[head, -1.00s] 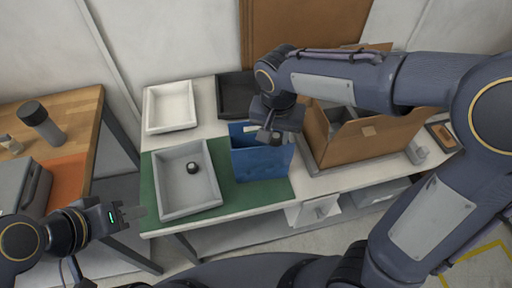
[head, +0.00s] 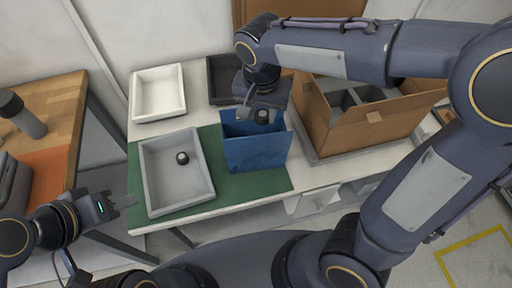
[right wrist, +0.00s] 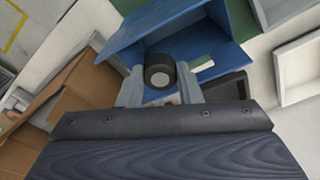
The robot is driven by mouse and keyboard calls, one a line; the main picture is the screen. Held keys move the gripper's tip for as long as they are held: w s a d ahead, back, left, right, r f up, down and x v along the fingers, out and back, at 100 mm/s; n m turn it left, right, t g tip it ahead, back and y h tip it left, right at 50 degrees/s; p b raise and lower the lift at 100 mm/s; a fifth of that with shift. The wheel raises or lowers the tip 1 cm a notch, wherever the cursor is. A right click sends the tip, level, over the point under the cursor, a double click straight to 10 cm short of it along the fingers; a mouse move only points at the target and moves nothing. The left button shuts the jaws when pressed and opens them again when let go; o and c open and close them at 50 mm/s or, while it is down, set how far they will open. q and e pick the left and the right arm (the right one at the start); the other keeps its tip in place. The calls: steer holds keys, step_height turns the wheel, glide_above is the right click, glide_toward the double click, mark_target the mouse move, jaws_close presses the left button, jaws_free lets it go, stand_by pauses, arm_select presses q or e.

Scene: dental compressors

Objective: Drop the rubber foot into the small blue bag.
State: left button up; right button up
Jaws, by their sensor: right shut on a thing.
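The small blue bag (head: 255,150) stands open-topped on the green mat, right of the grey tray. My right gripper (head: 256,112) is shut on a black, round rubber foot (head: 262,116) at the bag's open top. In the right wrist view the rubber foot (right wrist: 160,70) sits between the two grey fingertips, with the blue bag (right wrist: 185,22) around and behind it. I cannot tell how far below the rim it is. Another dark round foot (head: 182,158) lies in the grey tray (head: 151,190). My left gripper (head: 122,203) is away at the lower left; its finger gap is unclear.
A cardboard box (head: 350,133) stands close right of the bag. A white tray (head: 158,112) and a black tray (head: 222,95) lie at the back. A wooden table (head: 60,100) with a dark cylinder (head: 25,115) is at the left. Green mat (head: 230,193) is bare in front.

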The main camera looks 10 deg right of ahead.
steer(key=shift+f, duration=0.45)
steer(key=o, duration=1)
steer(key=shift+o, duration=0.2)
steer(key=shift+r, duration=0.15)
steer(key=r, duration=0.5)
steer(key=s+r, duration=0.1)
steer(key=r, duration=0.1)
steer(key=shift+a+r, duration=0.25)
steer(key=shift+r, duration=0.05)
